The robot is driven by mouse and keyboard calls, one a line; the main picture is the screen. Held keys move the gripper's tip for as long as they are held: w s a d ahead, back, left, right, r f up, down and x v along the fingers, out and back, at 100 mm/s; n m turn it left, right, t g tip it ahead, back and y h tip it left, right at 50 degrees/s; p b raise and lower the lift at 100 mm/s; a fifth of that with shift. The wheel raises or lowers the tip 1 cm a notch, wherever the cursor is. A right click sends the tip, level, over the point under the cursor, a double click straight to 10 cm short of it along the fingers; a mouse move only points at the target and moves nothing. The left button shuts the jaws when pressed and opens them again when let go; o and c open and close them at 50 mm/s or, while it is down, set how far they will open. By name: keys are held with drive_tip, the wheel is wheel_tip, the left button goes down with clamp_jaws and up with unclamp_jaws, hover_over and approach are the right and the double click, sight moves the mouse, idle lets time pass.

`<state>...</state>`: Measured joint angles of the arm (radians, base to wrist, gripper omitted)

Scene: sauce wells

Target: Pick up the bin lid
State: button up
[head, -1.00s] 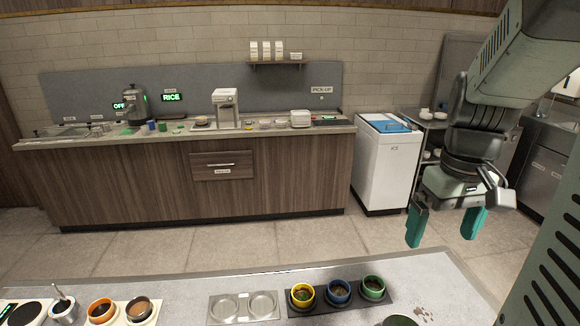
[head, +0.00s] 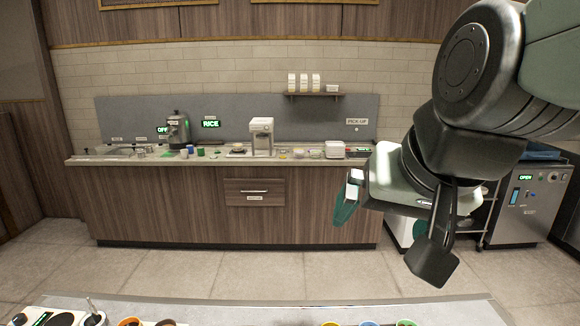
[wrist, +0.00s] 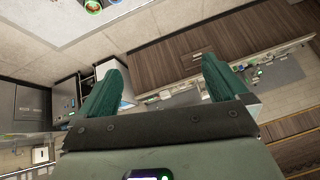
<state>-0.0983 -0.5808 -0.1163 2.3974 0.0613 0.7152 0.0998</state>
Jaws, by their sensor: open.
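I cannot make out a bin lid for certain in the current views. A white chest (head: 394,229) stands past the right end of the far counter. My gripper hides most of it in the head view, including its top.
A wooden counter (head: 180,205) with a coffee machine (head: 262,137) and small containers runs along the back wall. A steel machine (head: 520,205) stands at the right. A near worktop (head: 250,308) holds several sauce wells, cut off below. The floor (head: 200,272) between is clear.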

drive_tip(key=s, duration=0.2)
drive_tip(key=s+f+n, duration=0.1)
drive_tip(key=s, duration=0.1)
drive_tip(key=s+f+n+g, duration=0.1)
drive_tip(key=s, duration=0.1)
drive_tip(key=shift+s+a+h, duration=0.2)
drive_tip(key=shift+h, duration=0.1)
drive_tip(key=shift+c, duration=0.8)
drive_tip(key=shift+s+f, duration=0.1)
drive_tip(key=shift+s, duration=0.2)
drive_tip(key=shift+c, duration=1.1)
drive_tip(key=c, duration=0.5)
